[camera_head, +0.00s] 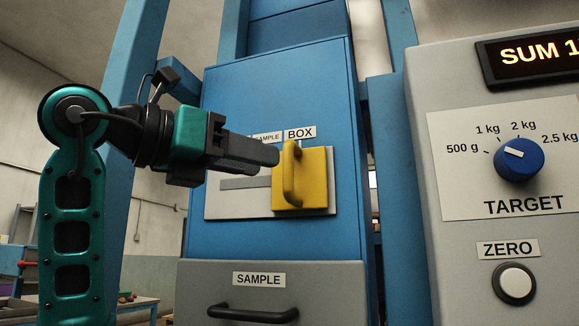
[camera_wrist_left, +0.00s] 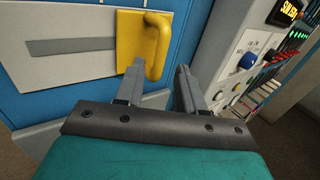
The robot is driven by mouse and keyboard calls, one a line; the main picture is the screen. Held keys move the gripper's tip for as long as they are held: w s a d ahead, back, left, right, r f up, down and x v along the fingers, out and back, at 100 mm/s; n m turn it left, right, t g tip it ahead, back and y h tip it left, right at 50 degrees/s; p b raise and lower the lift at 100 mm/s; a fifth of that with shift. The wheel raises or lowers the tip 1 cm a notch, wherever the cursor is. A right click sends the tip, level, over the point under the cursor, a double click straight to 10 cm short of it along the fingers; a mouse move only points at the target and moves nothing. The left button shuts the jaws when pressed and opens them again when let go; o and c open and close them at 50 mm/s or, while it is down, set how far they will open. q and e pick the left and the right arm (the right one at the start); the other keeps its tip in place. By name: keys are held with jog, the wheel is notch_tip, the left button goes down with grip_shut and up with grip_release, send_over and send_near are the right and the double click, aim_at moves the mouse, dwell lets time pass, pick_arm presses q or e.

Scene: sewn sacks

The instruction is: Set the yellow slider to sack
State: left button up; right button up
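The yellow slider (camera_head: 315,180) is a block with an upright loop handle. It sits at the right end of a slot in a pale plate (camera_head: 240,205) on the blue cabinet, below a BOX label (camera_head: 300,133). A SAMPLE label (camera_head: 267,138) is partly covered, and any label further left is hidden by my gripper. My left gripper (camera_head: 272,154) reaches in from the left, its tips beside the handle. In the left wrist view the fingers (camera_wrist_left: 158,82) are apart, with the slider's handle (camera_wrist_left: 157,48) ahead of the gap; contact cannot be told. My right gripper is out of view.
A grey SAMPLE drawer (camera_head: 270,295) with a black handle is below. At right, a grey panel carries a blue TARGET knob (camera_head: 520,160), a ZERO button (camera_head: 514,283) and a lit display (camera_head: 530,55). Blue posts flank the cabinet.

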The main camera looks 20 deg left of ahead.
aim_at(284, 167)
pick_arm(q)
jog(key=x, duration=0.6)
jog(key=shift+w+d, duration=0.1)
jog(key=shift+w, duration=0.05)
grip_shut()
dwell(0.4)
